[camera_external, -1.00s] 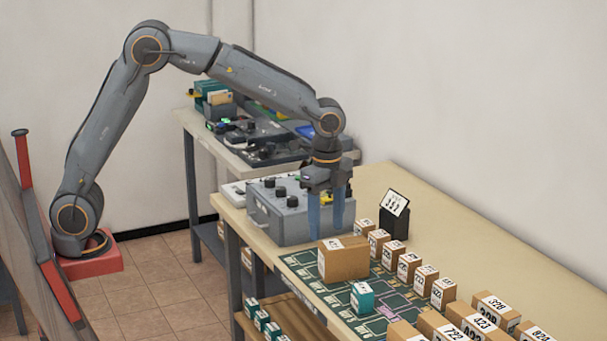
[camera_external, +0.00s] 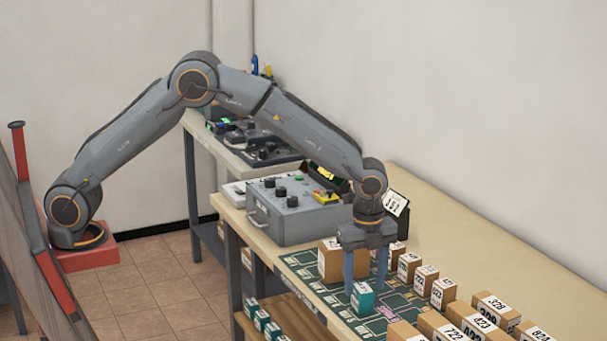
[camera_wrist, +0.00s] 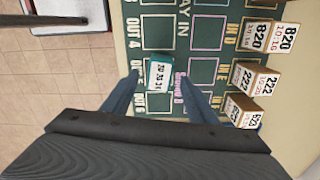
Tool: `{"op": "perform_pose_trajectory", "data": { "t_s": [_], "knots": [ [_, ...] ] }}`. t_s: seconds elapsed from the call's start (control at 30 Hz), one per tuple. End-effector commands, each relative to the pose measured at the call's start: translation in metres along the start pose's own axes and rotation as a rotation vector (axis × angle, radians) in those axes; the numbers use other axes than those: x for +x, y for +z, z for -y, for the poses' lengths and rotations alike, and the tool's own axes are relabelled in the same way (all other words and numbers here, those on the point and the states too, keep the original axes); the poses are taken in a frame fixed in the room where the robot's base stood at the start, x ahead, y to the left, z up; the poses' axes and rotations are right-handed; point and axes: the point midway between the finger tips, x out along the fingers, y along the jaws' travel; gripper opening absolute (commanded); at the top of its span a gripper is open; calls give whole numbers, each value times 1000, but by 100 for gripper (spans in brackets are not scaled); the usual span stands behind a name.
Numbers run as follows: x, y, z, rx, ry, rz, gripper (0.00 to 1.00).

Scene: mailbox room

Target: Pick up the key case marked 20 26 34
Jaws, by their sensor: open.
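A small teal key case (camera_external: 362,299) with a white label on top stands on the green printed mat (camera_external: 330,298). In the wrist view the key case (camera_wrist: 159,74) shows between my fingertips, with a small gap on either side; its label digits are too small to read surely. My gripper (camera_external: 366,287) points down, its blue fingers open and empty, just above or beside the case; the exact height is hard to tell. The gripper also shows in the wrist view (camera_wrist: 158,78).
A brown box (camera_external: 336,262) stands close behind the gripper. Several small numbered boxes (camera_external: 425,280) line the mat's right side, with larger ones (camera_external: 470,327) in front. A grey control box (camera_external: 290,222) and a sign (camera_external: 396,205) stand farther back. The table's right back is clear.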

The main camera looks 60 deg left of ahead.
Motion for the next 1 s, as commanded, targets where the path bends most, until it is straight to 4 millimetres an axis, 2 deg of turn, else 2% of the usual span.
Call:
{"op": "perform_pose_trajectory", "data": {
  "t_s": [0.3,0.6,0.67,0.9,1.0],
  "knots": [
    [40,4,-2,-1,1,1,53],
    [46,4,-1,-1,0,0,53],
    [46,4,-1,-1,0,0,46],
    [46,4,-1,-1,0,0,7],
    [46,4,-1,-1,0,0,7]
  ]
}}
